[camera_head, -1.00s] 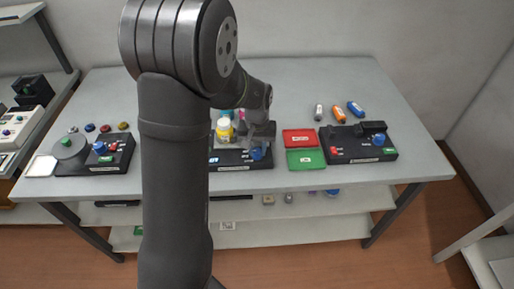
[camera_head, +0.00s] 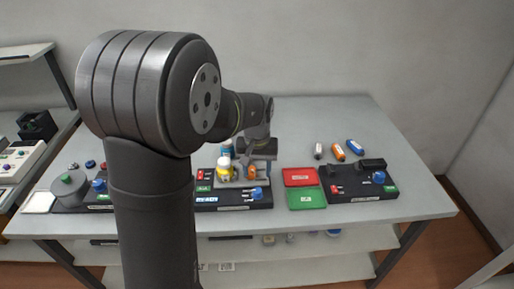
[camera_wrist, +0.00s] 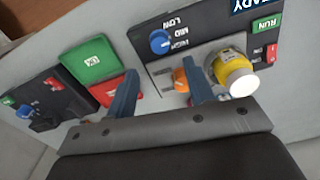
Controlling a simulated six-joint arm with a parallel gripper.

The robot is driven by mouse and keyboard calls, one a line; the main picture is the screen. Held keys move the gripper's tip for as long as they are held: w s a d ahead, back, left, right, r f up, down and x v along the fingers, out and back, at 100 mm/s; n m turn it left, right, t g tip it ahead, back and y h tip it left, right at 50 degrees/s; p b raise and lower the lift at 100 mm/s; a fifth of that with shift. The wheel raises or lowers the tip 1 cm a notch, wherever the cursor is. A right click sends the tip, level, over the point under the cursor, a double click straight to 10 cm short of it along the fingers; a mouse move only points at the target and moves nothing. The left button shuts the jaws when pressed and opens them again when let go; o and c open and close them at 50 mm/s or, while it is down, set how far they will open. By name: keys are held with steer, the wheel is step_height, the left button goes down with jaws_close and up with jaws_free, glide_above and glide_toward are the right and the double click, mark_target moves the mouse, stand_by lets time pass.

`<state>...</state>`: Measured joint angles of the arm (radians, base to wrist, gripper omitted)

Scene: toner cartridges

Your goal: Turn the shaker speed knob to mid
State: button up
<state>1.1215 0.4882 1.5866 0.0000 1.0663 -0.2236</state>
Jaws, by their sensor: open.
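The shaker (camera_head: 232,205) is a black-fronted unit at the middle front of the table. Its blue speed knob (camera_head: 257,193) is on the right of the front panel; in the wrist view the knob (camera_wrist: 160,42) lies beside the upside-down labels LOW, MID and HIGH. I cannot tell where its pointer aims. A yellow bottle (camera_wrist: 232,68) with a white cap stands on the shaker's platform, and an orange part (camera_wrist: 181,79) is near one finger. My gripper (camera_wrist: 161,70) is open, its blue fingers apart and pointing towards the shaker, with the knob beyond the fingertips.
A red tray (camera_head: 300,176) and a green tray (camera_head: 306,198) lie right of the shaker. Another black unit (camera_head: 360,190) with a blue knob is further right, with several small cartridges behind it. A similar unit stands at the left. The back right of the table is clear.

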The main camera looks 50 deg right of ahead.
step_height(320, 180, up, 9)
glide_above(257, 190)
steer(key=shift+f, duration=0.1)
stand_by(0.6)
step_height(257, 190, down, 17)
steer(key=shift+f, duration=0.2)
stand_by(0.4)
